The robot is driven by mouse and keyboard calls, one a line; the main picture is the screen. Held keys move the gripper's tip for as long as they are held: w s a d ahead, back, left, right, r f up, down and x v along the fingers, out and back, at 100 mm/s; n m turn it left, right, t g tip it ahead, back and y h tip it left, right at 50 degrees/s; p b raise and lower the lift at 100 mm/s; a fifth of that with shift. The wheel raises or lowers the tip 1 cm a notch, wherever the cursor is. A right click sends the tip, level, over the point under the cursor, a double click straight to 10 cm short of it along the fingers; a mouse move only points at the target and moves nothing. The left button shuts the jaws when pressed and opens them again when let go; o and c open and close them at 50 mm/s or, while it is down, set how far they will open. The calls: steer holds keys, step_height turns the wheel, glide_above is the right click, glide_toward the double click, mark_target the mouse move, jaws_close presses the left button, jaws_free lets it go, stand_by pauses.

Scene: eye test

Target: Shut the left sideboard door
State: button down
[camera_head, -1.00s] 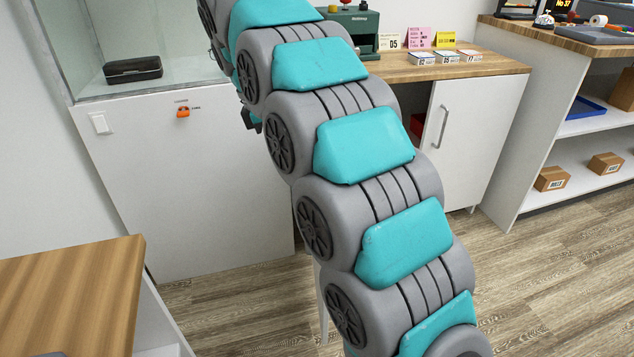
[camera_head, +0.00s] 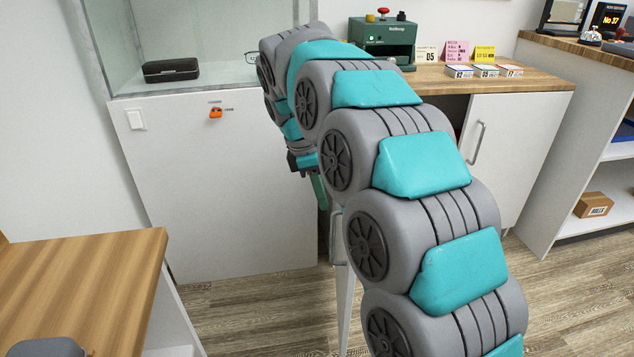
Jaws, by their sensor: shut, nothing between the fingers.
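The sideboard has a wooden top (camera_head: 490,80) and stands behind my arm. Its left door (camera_head: 345,305) is swung open toward me and shows nearly edge-on as a narrow white panel, with its handle (camera_head: 337,247) on the left face. My arm hides much of this door and most of the left compartment. The right door (camera_head: 515,135) looks shut and has a metal handle. My gripper (camera_head: 321,192) points down, shut and empty, just above and left of the open door's handle. I cannot tell whether it touches the door.
A white cabinet (camera_head: 215,200) with a glass case on top stands to the left, with an orange padlock (camera_head: 215,112) on its front. A wooden-topped unit (camera_head: 90,290) fills the lower left. Open shelves (camera_head: 590,220) stand at right. Floor is free between them.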

steer(key=shift+w+d, duration=0.15)
steer(key=shift+d, duration=1.85)
